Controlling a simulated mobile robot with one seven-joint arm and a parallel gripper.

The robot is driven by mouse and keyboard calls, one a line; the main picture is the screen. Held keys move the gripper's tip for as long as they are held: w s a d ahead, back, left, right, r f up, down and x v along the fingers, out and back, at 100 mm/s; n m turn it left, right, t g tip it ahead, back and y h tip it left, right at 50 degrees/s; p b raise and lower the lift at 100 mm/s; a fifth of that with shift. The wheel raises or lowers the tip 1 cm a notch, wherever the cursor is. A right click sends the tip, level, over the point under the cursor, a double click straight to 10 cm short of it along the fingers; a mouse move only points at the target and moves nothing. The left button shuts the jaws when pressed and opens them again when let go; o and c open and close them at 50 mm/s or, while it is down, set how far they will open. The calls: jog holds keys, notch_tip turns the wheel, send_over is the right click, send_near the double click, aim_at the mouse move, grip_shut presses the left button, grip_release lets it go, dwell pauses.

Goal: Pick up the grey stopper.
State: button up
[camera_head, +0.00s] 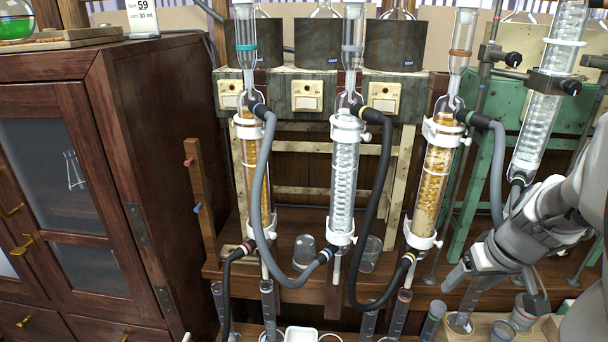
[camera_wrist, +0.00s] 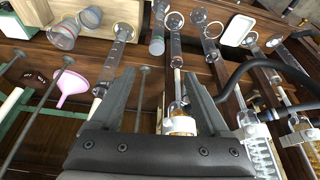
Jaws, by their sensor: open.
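I cannot single out the grey stopper with certainty. A grey band (camera_head: 352,47) shows at the joint above the middle column in the head view. Small cups with greyish parts, one at the bench front (camera_head: 433,320) and another under my gripper (camera_head: 523,312), also show; I cannot tell if either is a stopper. My gripper (camera_head: 492,294) points down at the lower right, right of the right amber column. In the wrist view my gripper (camera_wrist: 162,72) is open, with nothing held. An amber column (camera_wrist: 179,122) shows beyond and between its fingers.
Three upright columns with hoses stand in the middle; the right one (camera_head: 431,190) and its grey hose (camera_head: 497,175) are near my arm. A green frame (camera_head: 470,200) is behind. Several glass cylinders stand along the bench front. A pink funnel (camera_wrist: 72,83) shows in the wrist view.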

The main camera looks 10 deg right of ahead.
jog(key=b, duration=0.4)
send_near(440, 308)
jog(key=x, duration=0.5)
jog(key=shift+w+a, duration=0.2)
jog(key=shift+a, duration=0.1)
jog(key=x, duration=0.1)
jog(key=b+x, duration=0.1)
jog(key=x, duration=0.1)
jog(key=b+x, duration=0.1)
jog(key=x, duration=0.1)
jog(key=shift+s+d+f, duration=0.1)
jog(key=shift+d, duration=0.2)
grip_shut()
